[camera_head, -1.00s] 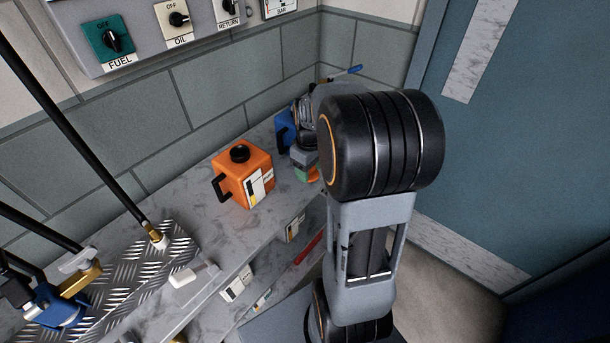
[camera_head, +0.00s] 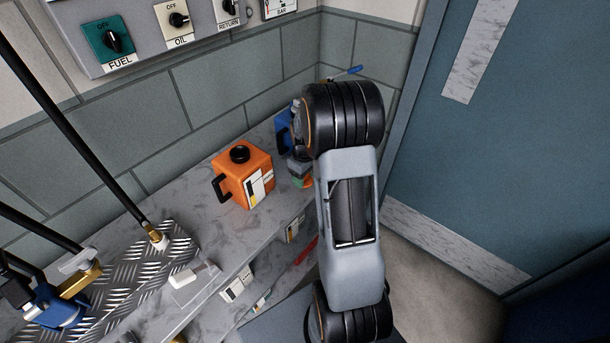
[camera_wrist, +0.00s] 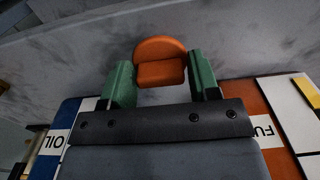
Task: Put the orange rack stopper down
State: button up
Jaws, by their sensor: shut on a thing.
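The orange rack stopper (camera_wrist: 160,62) sits between the two green fingers of my gripper (camera_wrist: 163,82) in the wrist view. It is a small block with a rounded top, and grey marbled surface shows behind it. I cannot tell whether it touches that surface. In the head view my gripper (camera_head: 299,177) is small and partly hidden by my arm, over the marbled shelf (camera_head: 205,240), to the right of the orange tank. The stopper is hard to make out there.
An orange fuel tank (camera_head: 243,174) with a black cap stands left of my gripper. A blue tank (camera_head: 284,131), mostly hidden, stands behind it. A white block (camera_head: 193,275) lies near the shelf's front edge. Tiled wall backs the shelf; a blue door (camera_head: 500,170) is at right.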

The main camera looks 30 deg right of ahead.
jog(key=shift+f, duration=0.15)
jog(key=o, duration=0.9)
notch_tip(320, 180, up, 12)
jog(key=shift+s+a+r+m+t, duration=0.6)
jog(key=shift+s+a+r, duration=0.1)
jog(key=shift+s+a, duration=1.95)
jog(key=shift+s+a+r+m+t, duration=0.65)
jog(key=shift+s+a, duration=1.75)
jog(key=shift+a, duration=0.4)
jog(key=shift+s+a+r+m+t, duration=0.5)
jog(key=shift+s+a+r, duration=0.25)
jog(key=shift+s+a, duration=1.9)
